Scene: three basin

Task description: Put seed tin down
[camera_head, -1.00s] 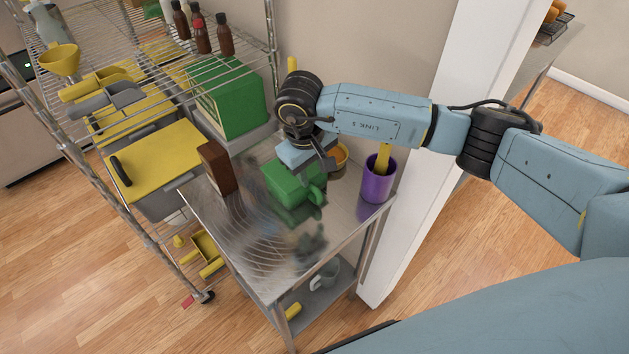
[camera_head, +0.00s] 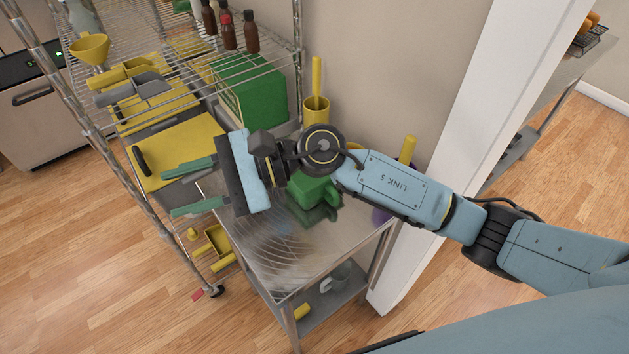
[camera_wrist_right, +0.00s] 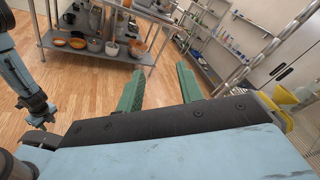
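My right gripper (camera_head: 195,187) is open, its two green fingers pointing left with nothing between them. In the right wrist view the fingers (camera_wrist_right: 158,88) are also apart and empty. A green object with a handle-like part (camera_head: 318,190) sits on the table, partly behind the right wrist. No thing is clearly recognisable as the seed tin. The brown box seen earlier is hidden behind the gripper. What looks like my left arm's end (camera_wrist_right: 40,112) shows in the right wrist view; its fingers are unclear.
A wire rack with bottles (camera_head: 228,30), a yellow funnel (camera_head: 90,48) and a large green box (camera_head: 250,92) stands left. A yellow pot with a stick (camera_head: 316,112) is behind the wrist. A purple cup (camera_head: 381,215) is mostly hidden. A white post (camera_head: 455,130) is at right.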

